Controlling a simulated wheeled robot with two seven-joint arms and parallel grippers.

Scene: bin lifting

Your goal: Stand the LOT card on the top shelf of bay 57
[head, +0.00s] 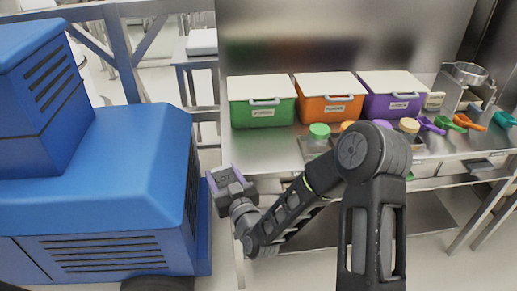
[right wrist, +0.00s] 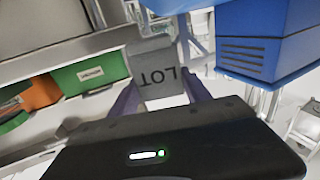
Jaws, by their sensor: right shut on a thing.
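The LOT card (head: 224,179) is a small grey plate with dark letters. My right gripper (head: 226,184) is shut on it, at the left end of the steel counter in the head view. In the right wrist view the card (right wrist: 155,60) stands between the two purple fingers of the gripper (right wrist: 161,97), its lettering upside down in the picture. I cannot make out any shelf marked bay 57 in either view. My left gripper is not in view.
A large blue machine (head: 100,150) stands close on the left. The steel counter (head: 262,160) holds green (head: 262,115), orange (head: 325,108) and purple (head: 392,104) bins with white lids, jars and several coloured scoops. A gap of floor separates machine and counter.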

